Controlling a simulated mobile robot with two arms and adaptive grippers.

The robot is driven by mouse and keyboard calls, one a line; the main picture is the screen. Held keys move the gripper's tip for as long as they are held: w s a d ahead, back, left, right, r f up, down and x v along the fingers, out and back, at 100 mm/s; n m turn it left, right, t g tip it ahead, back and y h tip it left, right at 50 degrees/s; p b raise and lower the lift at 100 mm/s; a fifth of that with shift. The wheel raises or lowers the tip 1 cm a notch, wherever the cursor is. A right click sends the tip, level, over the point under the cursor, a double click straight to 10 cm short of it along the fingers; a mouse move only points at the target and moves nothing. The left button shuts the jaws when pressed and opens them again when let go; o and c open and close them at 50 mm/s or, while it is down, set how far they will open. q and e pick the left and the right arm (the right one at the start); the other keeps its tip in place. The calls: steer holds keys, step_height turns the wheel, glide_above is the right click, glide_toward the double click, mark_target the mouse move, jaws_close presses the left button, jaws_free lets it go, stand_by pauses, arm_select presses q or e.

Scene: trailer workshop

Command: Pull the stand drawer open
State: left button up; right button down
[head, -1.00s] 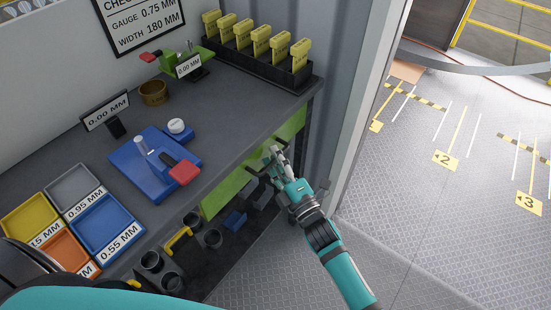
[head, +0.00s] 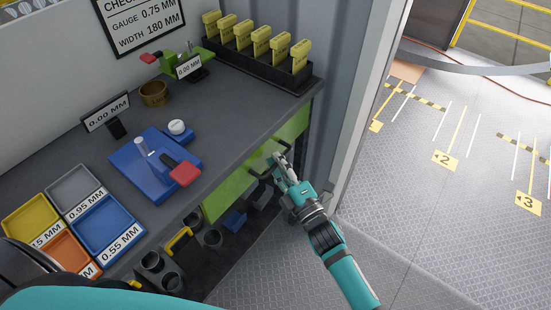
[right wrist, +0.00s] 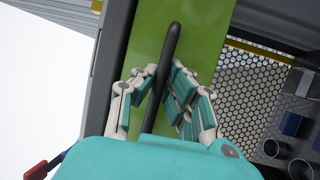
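The stand drawer has a bright green front (head: 232,190) under the edge of the grey workbench. It fills the middle of the right wrist view (right wrist: 205,30). Its dark bar handle (right wrist: 173,42) stands off the front. My right gripper (head: 278,163) is at the handle. In the right wrist view the fingers of this gripper (right wrist: 163,77) lie close on both sides of the bar and appear closed on it. The drawer front sits slightly out from the bench. The drawer's inside is hidden. My left gripper is not in view.
The bench top (head: 215,120) holds a blue gauge fixture (head: 150,182), coloured trays and a black rack (head: 262,65) of yellow pieces. Below the drawer is a shelf with dark cups (head: 210,237). The floor (head: 410,230) in front is clear. A wall edge (head: 365,100) stands at right.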

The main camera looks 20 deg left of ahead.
steer(key=s+d+p, duration=0.2)
steer(key=s+d, duration=0.1)
steer(key=d, duration=0.6)
steer(key=s+d+p, duration=0.2)
steer(key=s+d, duration=0.2)
steer(key=d, duration=0.6)
steer(key=shift+r, duration=0.1)
steer(key=c, duration=1.4)
jaws_free()
steer(key=v, duration=1.2)
steer(key=shift+w, duration=0.1)
